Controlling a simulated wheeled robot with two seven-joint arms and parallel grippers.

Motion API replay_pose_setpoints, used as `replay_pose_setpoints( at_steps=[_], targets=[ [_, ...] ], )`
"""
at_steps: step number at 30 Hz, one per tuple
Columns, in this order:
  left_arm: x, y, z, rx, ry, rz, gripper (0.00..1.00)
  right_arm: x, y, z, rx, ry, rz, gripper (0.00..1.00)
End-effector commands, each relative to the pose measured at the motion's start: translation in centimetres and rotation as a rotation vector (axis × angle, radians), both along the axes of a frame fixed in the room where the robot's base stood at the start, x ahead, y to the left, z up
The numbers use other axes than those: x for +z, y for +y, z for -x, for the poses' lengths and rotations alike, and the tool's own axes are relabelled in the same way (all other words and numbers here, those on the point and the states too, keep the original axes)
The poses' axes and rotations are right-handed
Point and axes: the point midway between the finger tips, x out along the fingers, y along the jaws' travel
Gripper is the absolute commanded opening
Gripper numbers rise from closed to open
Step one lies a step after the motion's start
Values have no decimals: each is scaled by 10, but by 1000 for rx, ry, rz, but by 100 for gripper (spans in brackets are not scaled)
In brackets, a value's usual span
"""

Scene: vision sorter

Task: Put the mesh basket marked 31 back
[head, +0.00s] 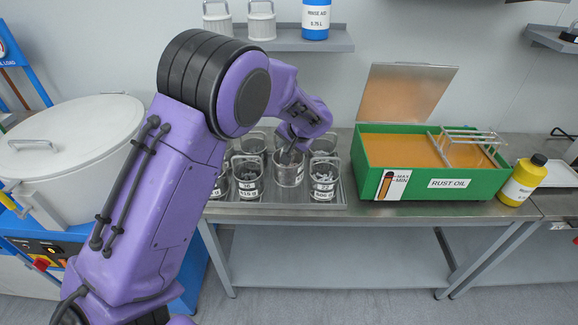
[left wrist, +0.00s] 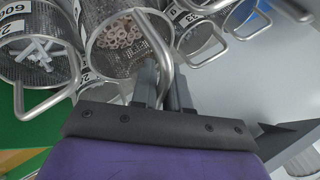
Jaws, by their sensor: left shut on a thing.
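My left gripper (head: 291,152) reaches down over a metal tray (head: 270,205) of wire mesh baskets on the bench. In the left wrist view its fingers (left wrist: 163,88) are shut on the wire handle of a mesh basket (left wrist: 130,58) holding pinkish rings. In the head view this looks like the middle basket (head: 289,173), among the others. Its label is too small and steep to read, so I cannot confirm 31. I cannot tell whether its base touches the tray. My right gripper is not in view.
Other baskets crowd around, including a front-left one (head: 248,182) and a front-right one (head: 324,181). A green RUST OIL tank (head: 430,184) with its lid raised stands to the right, beside a yellow bottle (head: 522,180). A shelf (head: 290,43) hangs above.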

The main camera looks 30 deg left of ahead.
Motion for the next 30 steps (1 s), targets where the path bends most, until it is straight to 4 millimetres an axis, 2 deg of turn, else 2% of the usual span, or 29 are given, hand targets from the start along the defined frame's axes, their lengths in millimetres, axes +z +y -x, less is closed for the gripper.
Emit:
replay_pose_setpoints(
  at_steps=[10,22,23,24,25,30],
  targets=[
    [-48,2,1,2,-3,0,0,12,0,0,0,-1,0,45],
    [-57,0,0,-1,-4,-1,0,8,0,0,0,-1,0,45],
    [-57,0,0,-1,-2,1,25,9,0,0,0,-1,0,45],
    [-57,0,0,-1,-2,1,38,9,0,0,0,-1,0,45],
    [-57,0,0,-1,-2,1,40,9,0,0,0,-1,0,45],
    [-57,0,0,-1,-2,1,40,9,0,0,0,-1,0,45]
  ],
)
